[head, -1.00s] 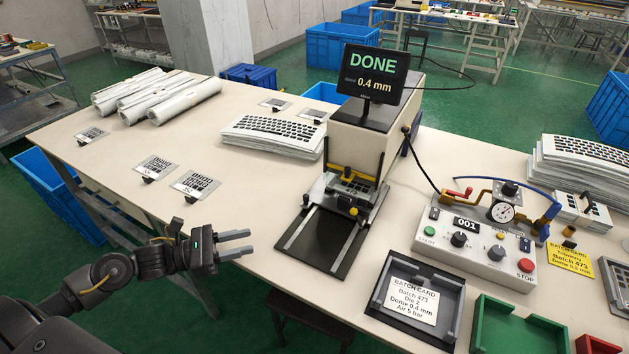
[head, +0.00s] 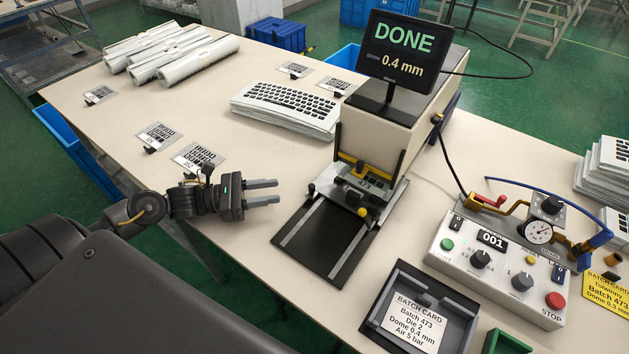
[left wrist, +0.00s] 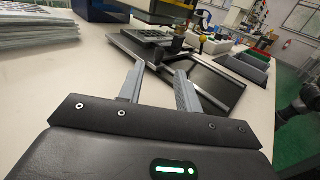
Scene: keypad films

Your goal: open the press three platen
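The press (head: 395,110) stands on the table with a screen (head: 398,50) reading DONE 0.4 mm. Its lower die plate (head: 360,184), with a yellow knob (head: 362,212) and a black knob, sits at the back of a black slide base (head: 325,235) with two rails. The press also shows at the top of the left wrist view, with the slide base (left wrist: 210,80) ahead of the fingers. My left gripper (head: 277,193) is open and empty, left of the slide base and apart from it; its fingers show in the left wrist view (left wrist: 157,85).
A control box (head: 500,265) with buttons, dials and a gauge stands right of the press. A black tray (head: 462,318) holds a batch card. Keypad sheets (head: 290,108), film rolls (head: 170,50) and coded plates (head: 198,157) lie left.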

